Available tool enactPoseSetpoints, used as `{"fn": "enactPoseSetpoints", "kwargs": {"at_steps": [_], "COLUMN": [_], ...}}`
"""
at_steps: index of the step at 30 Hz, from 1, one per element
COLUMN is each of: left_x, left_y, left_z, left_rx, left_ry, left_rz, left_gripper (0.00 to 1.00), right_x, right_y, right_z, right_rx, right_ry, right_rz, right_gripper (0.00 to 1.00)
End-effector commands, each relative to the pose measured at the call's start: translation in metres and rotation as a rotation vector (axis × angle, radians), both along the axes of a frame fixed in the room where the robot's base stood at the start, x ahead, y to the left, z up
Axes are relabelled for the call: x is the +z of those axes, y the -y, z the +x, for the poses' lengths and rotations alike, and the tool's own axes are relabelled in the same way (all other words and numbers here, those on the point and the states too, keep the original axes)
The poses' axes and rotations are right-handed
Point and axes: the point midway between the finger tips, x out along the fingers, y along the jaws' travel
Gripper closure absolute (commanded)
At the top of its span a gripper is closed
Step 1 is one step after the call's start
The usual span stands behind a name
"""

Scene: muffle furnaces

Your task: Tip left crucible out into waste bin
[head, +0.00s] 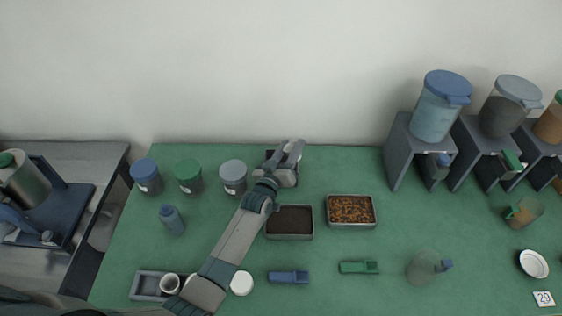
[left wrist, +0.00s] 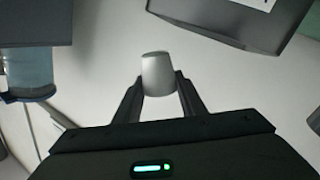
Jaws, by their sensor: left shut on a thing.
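My left gripper (head: 292,153) reaches over a small dark container at the back middle of the green mat, which looks like the waste bin (head: 289,181). The arm hides part of this bin, and its contents do not show. In the left wrist view my left gripper (left wrist: 160,88) is shut on a pale grey-white crucible (left wrist: 158,72), held between the fingertips. I cannot make out the held crucible in the head view, nor whether anything is left inside. Another white crucible (head: 170,284) stands in a grey tray (head: 147,285) at the front left. My right gripper is not in view.
Several lidded jars, including a grey one (head: 233,177), stand left of the bin. A dark-filled tray (head: 290,236) and an orange-brown-filled tray (head: 351,224) lie in front. Dispensers such as the blue one (head: 435,108) stand at right. The mat between trays and dispensers is clear.

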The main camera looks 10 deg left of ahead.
Motion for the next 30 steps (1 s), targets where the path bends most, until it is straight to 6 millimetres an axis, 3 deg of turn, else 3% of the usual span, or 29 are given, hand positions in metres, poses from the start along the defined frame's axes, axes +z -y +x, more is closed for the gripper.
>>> {"fn": "enactPoseSetpoints", "kwargs": {"at_steps": [7, 16, 30], "left_x": [0.0, -0.008, -0.01], "left_y": [0.0, 0.001, 0.001], "left_z": [0.0, 0.0, 0.0], "left_rx": [0.0, 0.0, 0.0], "left_ry": [0.002, 0.061, 0.085], "left_rz": [0.012, 0.311, 0.433], "left_gripper": [0.86, 0.86, 0.86], "right_x": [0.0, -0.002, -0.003], "right_y": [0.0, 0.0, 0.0], "right_z": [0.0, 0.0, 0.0], "right_rx": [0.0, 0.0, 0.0], "right_ry": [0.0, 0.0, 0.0], "right_rz": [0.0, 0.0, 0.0], "right_gripper": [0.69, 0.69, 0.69]}}
